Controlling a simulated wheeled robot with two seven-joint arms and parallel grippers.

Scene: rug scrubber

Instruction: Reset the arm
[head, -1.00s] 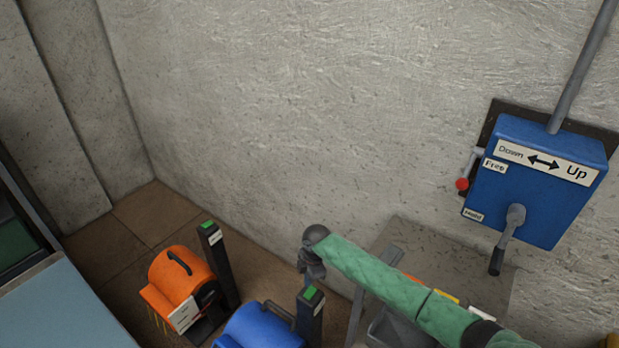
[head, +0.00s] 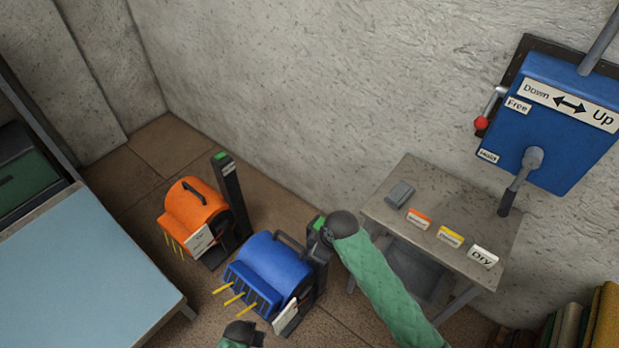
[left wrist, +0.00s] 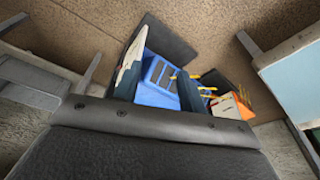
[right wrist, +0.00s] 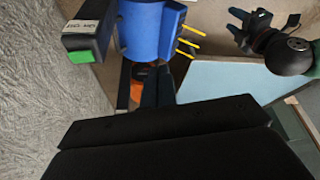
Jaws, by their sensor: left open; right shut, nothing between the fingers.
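My right arm, in a green sleeve (head: 385,285), reaches in from the lower right in the head view. Its dark wrist (head: 341,226) is beside the blue scrubber (head: 270,267) and overlaps its dark post; touching cannot be told. In the right wrist view my right gripper (right wrist: 166,78) is shut and empty, with the blue scrubber beyond. My left arm's dark wrist (head: 243,332) shows at the bottom edge of the head view. My left gripper (right wrist: 248,28) also shows in the right wrist view, open and empty. The left wrist view looks down on the scrubbers.
An orange scrubber (head: 195,212) stands behind the blue one. A pale blue table (head: 75,280) is at left. A grey table (head: 440,235) holds small labelled blocks. A blue lever box (head: 555,120) hangs on the wall. Books (head: 580,325) stand lower right.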

